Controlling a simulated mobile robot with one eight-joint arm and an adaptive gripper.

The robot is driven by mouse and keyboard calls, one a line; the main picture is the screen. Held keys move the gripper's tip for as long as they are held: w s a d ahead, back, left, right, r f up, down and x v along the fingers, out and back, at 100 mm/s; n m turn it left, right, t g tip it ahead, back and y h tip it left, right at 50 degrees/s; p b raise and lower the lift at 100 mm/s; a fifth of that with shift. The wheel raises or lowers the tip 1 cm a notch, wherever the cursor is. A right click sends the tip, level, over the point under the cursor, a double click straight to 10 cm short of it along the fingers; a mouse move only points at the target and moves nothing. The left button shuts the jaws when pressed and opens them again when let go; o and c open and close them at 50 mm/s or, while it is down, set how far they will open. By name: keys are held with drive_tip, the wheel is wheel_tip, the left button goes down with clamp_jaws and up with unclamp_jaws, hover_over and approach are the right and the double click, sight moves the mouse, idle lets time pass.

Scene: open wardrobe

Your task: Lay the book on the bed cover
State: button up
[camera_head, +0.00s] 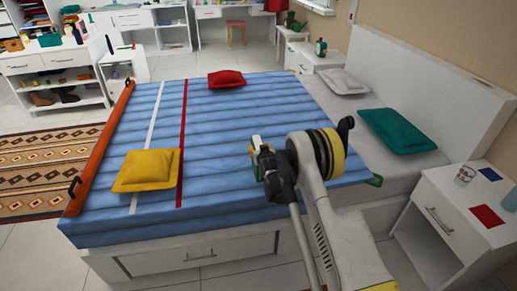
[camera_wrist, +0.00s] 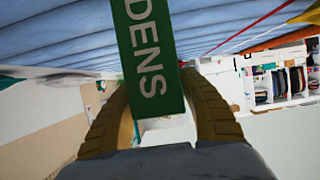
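The book (camera_wrist: 152,60) has a green face with white letters reading "DENS" in the wrist view. It stands between the two yellow-brown fingers of my gripper (camera_wrist: 158,85), which appear to press on its sides. In the head view my gripper (camera_head: 264,165) is over the right part of the bed, and only a small green and white piece shows at its tip. The blue quilted bed cover (camera_head: 230,125) lies over most of the bed, with a white and a red stripe. The book appears above the cover; the gap cannot be judged.
A yellow cushion (camera_head: 148,170) and a red cushion (camera_head: 226,78) lie on the cover. A teal pillow (camera_head: 397,131) and a white pillow (camera_head: 343,81) lie by the headboard. A nightstand (camera_head: 452,219) stands at right. The cover's middle is clear. An orange bar (camera_head: 100,150) runs along its left edge.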

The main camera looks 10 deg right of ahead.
drive_tip(key=shift+o, duration=0.4)
drive_tip(key=shift+r, duration=0.1)
drive_tip(key=p+v, duration=0.4)
drive_tip(key=v, duration=0.7)
drive_tip(key=s+r+g, duration=0.2)
drive_tip(key=s+r, duration=0.7)
drive_tip(key=r, duration=0.4)
drive_tip(key=s+r+g, duration=0.1)
drive_tip(key=s+r, duration=0.7)
drive_tip(key=r, duration=0.4)
drive_tip(key=s+r+g, duration=0.1)
drive_tip(key=s+g, duration=0.2)
drive_tip(key=s, duration=2.4)
drive_tip(key=shift+g, duration=0.3)
drive_tip(key=shift+r, duration=0.1)
